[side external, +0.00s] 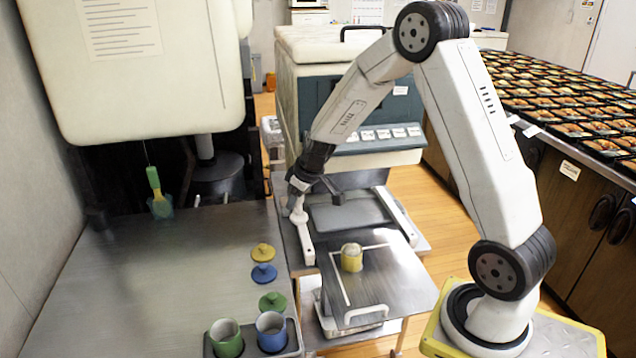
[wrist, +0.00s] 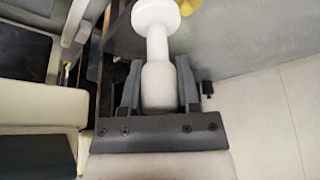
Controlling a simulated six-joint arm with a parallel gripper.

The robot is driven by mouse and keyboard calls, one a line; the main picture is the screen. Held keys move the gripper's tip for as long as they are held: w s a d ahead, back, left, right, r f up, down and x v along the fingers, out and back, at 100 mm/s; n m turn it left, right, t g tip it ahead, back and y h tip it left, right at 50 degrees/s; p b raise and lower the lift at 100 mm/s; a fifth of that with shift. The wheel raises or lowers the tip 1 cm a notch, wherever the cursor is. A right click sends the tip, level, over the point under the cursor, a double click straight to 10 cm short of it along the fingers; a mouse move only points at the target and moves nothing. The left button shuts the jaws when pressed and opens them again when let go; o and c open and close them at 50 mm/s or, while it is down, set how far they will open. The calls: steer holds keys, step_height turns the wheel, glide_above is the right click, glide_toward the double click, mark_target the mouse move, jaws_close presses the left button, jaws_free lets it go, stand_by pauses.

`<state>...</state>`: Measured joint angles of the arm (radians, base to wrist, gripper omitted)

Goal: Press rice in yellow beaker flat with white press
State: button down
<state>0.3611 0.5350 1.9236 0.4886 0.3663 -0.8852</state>
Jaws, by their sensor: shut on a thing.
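My gripper (side external: 312,188) is shut on the white press and holds it beyond the yellow beaker, up and to the left of it in the side view. In the wrist view the white press (wrist: 156,45) stands between both fingers of my gripper (wrist: 158,75), its round end pointing away. The yellow beaker (side external: 351,258) stands upright on the metal board, apart from the press. Its pale top shows, but the rice surface is too small to judge. A bit of something yellow (wrist: 188,6) shows beside the press's end; I cannot tell what it is.
The metal board (side external: 395,285) has a white corner line and a handle. Yellow (side external: 263,252), blue (side external: 264,274) and green (side external: 272,301) lids lie on the table (side external: 150,290). Green (side external: 226,340) and blue (side external: 271,332) beakers stand in a holder in front. A green-handled tool (side external: 157,190) hangs behind.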

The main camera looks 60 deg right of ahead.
steer(key=s+d+f+n+y, duration=0.2)
steer(key=s+d+f+n, duration=0.3)
steer(key=s+d, duration=0.4)
steer(key=shift+s+d+f+n+g, duration=0.3)
steer(key=shift+s+d, duration=0.1)
steer(key=shift+s, duration=0.45)
steer(key=shift+f, duration=2.35)
steer(key=shift+f, duration=2.2)
stand_by(1.7)
